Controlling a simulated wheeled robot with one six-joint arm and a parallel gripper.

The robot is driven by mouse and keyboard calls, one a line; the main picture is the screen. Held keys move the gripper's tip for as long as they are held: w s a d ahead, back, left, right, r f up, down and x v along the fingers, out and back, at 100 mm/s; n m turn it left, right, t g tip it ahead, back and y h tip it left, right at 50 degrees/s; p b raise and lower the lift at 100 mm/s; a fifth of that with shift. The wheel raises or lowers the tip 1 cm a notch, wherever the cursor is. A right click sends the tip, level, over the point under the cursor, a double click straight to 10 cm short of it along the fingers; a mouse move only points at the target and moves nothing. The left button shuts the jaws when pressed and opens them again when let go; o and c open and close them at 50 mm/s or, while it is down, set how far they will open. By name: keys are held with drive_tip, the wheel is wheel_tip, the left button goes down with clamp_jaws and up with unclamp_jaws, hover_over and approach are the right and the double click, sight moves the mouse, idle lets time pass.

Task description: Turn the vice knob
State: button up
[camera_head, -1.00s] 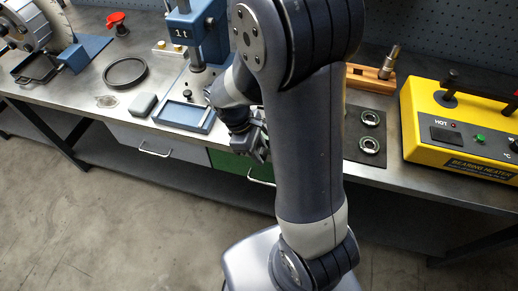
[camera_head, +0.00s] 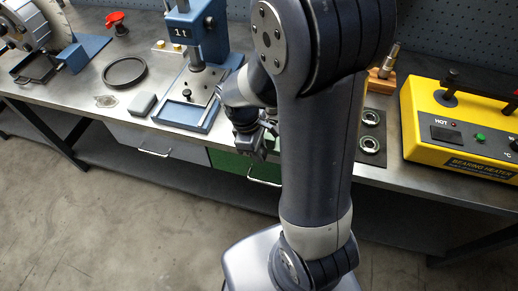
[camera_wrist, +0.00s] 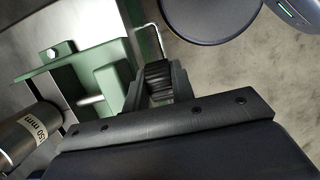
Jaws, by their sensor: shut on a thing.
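The green vice (camera_wrist: 60,62) is at the upper left of the wrist view, with a bright screw head on it. A black ribbed knob (camera_wrist: 158,72) is in the middle, beside the green body. My gripper (camera_wrist: 156,88) has its dark fingers on both sides of this knob, shut on it. In the head view my gripper (camera_head: 262,148) is at the bench's front edge, above the green drawer front (camera_head: 232,165). My arm hides the vice and knob in that view.
A blue press (camera_head: 190,40) stands to the left on the bench (camera_head: 65,95), and a yellow bearing heater (camera_head: 425,100) to the right. Two rings (camera_head: 370,145) lie on a dark mat.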

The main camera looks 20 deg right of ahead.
drive_tip(key=shift+s+d+f+t+y+b, duration=0.15)
drive_tip(key=shift+t+y+b, duration=0.15)
drive_tip(key=shift+t+y, duration=0.2)
drive_tip(key=shift+w+d+t+y+b, duration=0.1)
drive_tip(key=shift+t+y+b, duration=0.25)
drive_tip(key=shift+y, duration=0.25)
drive_tip(key=y+b, duration=0.1)
drive_tip(key=t+y+b, duration=0.1)
drive_tip(key=b, duration=0.1)
drive_tip(key=shift+s+d+f+t, duration=0.1)
drive_tip(key=shift+d+f+t, duration=0.05)
drive_tip(key=shift+f+t, duration=0.1)
drive_tip(key=t+y+b, duration=0.1)
drive_tip(key=y+b, duration=0.1)
drive_tip(key=b, duration=0.3)
drive_tip(key=shift+s+d+f+t+b, duration=0.1)
drive_tip(key=shift+f+t+b, duration=0.05)
drive_tip(key=shift+t+b, duration=0.25)
drive_tip(key=shift+t+y+b, duration=0.3)
drive_tip(key=shift+y+b, duration=0.3)
drive_tip(key=shift+b, duration=0.3)
drive_tip(key=shift+r, duration=0.2)
drive_tip(key=shift+s, duration=0.15)
drive_tip(key=o, duration=0.7)
